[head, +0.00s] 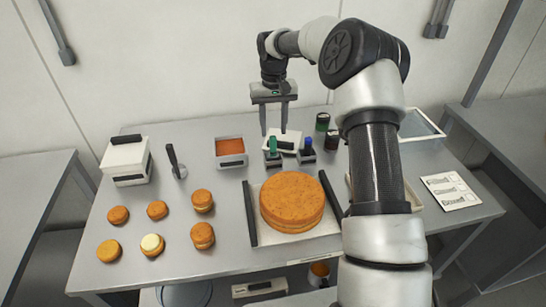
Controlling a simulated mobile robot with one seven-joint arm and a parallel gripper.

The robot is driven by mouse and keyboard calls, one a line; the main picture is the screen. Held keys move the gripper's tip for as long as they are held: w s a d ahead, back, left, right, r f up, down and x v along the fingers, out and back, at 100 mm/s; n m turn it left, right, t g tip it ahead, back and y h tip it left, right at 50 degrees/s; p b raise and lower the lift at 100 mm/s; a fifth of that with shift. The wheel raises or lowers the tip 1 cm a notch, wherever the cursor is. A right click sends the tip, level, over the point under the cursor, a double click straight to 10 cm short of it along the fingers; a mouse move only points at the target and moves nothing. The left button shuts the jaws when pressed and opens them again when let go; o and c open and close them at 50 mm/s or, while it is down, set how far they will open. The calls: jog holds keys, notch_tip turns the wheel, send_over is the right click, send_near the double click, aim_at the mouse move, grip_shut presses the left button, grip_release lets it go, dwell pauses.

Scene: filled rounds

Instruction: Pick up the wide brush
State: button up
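My gripper (274,133) points down over the back of the table, its two fingers apart with nothing seen between them. Just below and in front of it stand two small upright items on grey blocks: one with a green top (272,146) and one with a blue top (308,143). They may be brushes in holders, but they are too small to tell which is wide. The green one is almost under the fingers; the blue one is to the right. I cannot tell whether the fingers touch anything.
A large round cake (291,200) sits on a tray between black bars. Several small cakes (157,210), a black-handled spatula (175,160), a white box (126,160) and an orange-filled pan (231,151) are left. Dark jars (331,141) stand right of the blue item. My arm hides the right middle.

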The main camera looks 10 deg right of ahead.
aim_at(273, 137)
jog(key=shift+a+f+p, duration=0.1)
jog(key=shift+f+p, duration=0.3)
jog(key=shift+f, duration=2.55)
grip_shut()
